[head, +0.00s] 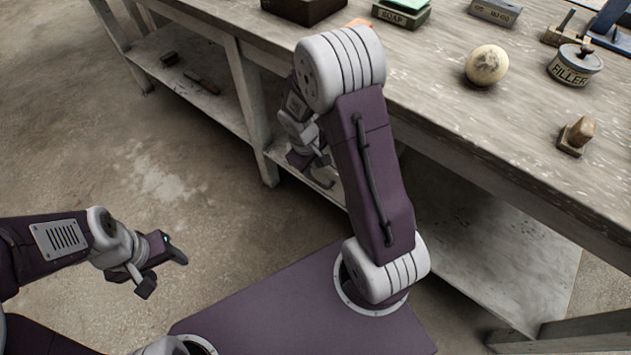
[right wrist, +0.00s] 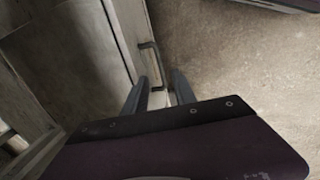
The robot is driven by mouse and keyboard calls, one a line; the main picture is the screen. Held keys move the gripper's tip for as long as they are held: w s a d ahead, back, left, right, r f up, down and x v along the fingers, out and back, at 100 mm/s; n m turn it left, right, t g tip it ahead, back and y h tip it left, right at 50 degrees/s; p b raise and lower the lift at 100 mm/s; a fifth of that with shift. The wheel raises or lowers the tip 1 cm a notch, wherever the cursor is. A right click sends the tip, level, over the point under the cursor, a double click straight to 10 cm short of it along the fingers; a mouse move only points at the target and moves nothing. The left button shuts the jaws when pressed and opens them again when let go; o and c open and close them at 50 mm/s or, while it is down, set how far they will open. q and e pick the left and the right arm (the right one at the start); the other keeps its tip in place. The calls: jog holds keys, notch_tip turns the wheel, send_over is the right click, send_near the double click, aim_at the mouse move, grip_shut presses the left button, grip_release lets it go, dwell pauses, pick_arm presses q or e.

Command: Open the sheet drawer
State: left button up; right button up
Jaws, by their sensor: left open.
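In the right wrist view a dark bar handle (right wrist: 151,60) stands on a narrow pale front panel (right wrist: 126,40), which looks like the sheet drawer. My right gripper (right wrist: 158,97) has its two fingers apart. The near end of the handle appears between the fingertips; I cannot tell whether they touch it. In the head view the right gripper is low by the bench's front edge, partly behind my own arm, and the drawer front is hidden. My left gripper (head: 163,272) is open and empty over the floor at the left, away from the bench.
The bench top (head: 440,95) holds a plaster sphere (head: 487,65), a filler tin (head: 575,65), a small wooden-knobbed block (head: 576,136) and a soap box (head: 402,12). A lower shelf (head: 190,85) and bench legs stand near my right arm. The floor at left is clear.

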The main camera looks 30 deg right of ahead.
aim_at(316, 181)
jog(key=f+b, duration=0.1)
jog(key=f, duration=0.1)
jog(key=f+b, duration=0.1)
jog(key=f, duration=0.1)
jog(key=d+f+b, duration=0.1)
jog(key=f, duration=0.2)
jog(key=shift+w+d+f+b, duration=0.1)
jog(key=shift+w+b, duration=0.15)
jog(key=shift+b, duration=0.05)
grip_shut()
dwell(0.9)
